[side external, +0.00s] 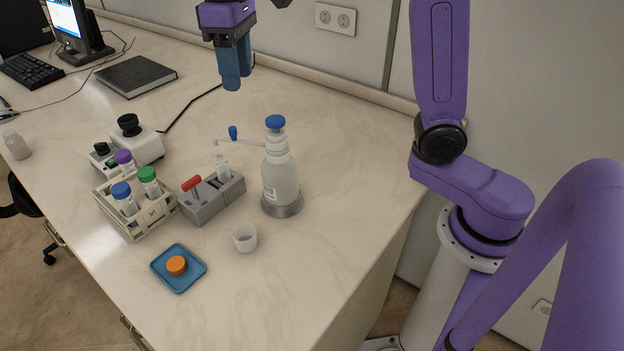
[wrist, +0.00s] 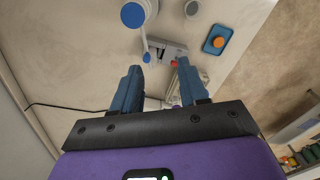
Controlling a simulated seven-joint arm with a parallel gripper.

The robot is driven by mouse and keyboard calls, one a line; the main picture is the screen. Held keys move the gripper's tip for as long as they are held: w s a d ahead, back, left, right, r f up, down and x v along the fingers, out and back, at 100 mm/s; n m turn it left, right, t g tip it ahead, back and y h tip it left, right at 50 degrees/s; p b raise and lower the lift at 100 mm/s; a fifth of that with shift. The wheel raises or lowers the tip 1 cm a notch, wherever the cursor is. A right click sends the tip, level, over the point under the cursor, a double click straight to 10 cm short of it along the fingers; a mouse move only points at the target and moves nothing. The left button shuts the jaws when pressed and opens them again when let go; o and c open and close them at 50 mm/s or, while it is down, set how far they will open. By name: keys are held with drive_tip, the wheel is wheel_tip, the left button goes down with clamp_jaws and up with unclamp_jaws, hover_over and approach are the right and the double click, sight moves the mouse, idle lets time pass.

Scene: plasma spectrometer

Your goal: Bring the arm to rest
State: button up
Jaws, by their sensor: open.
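My gripper (side external: 234,72) is raised high above the back part of the bench in the side external view. In the wrist view its two blue fingers (wrist: 158,82) are spread apart with nothing between them. Below it on the bench stand a white dispenser bottle (side external: 280,178) with a blue top, a grey block (side external: 212,201) with a red-handled lever and a small vial, and a rack (side external: 137,214) of capped tubes. The gripper is well clear of all of them.
A blue tray (side external: 190,282) holds an orange cap (side external: 177,265), and a white cup (side external: 244,238) stands nearby. A black-topped device (side external: 140,140) with a cable, a dark notebook (side external: 137,76) and a keyboard (side external: 31,71) lie to the left. The bench (side external: 345,180) is clear at right.

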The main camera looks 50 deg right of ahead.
drive_tip(key=s+d+f+n, duration=0.2)
drive_tip(key=s+f, duration=0.3)
drive_tip(key=s, duration=0.3)
drive_tip(key=s+d+f+n, duration=0.3)
drive_tip(key=s+d+f, duration=0.1)
drive_tip(key=s, duration=0.5)
drive_tip(key=s+d+f+n, duration=0.2)
drive_tip(key=s+f, duration=0.3)
drive_tip(key=s, duration=0.4)
drive_tip(key=shift+s+d+f, duration=0.2)
drive_tip(key=shift+d+f, duration=0.15)
drive_tip(key=shift+d, duration=0.3)
